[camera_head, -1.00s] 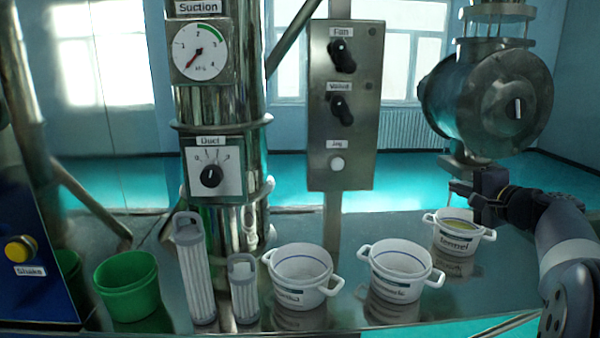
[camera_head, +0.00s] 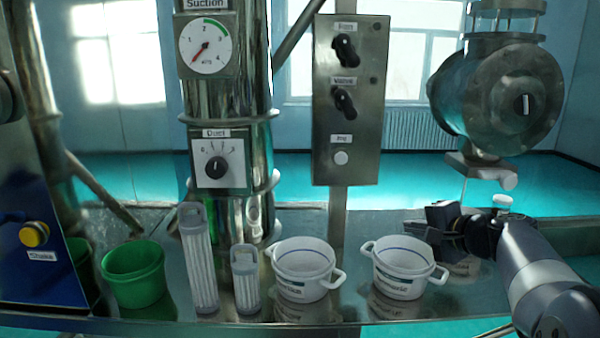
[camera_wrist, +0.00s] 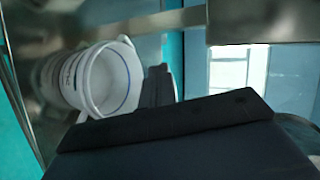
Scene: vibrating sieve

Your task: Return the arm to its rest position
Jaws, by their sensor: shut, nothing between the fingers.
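My gripper (camera_head: 428,232) is dark and shut, with nothing between its fingers. It is above the right part of the steel table, up and right of the middle white pot (camera_head: 398,268). In the wrist view a dark finger (camera_wrist: 157,90) shows beside a white two-handled pot (camera_wrist: 108,82) with a blue line inside. My arm comes in from the right edge of the head view. The rightmost pot is mostly hidden behind my gripper and wrist. A small white piece (camera_head: 503,200) shows above my wrist.
Another white pot (camera_head: 303,275), two ribbed white filters (camera_head: 199,265) and a green cup (camera_head: 133,278) stand on the table. A control panel (camera_head: 345,100) with knobs stands behind. A round steel housing (camera_head: 495,100) hangs at the upper right. A blue Shake box (camera_head: 35,265) is at the left.

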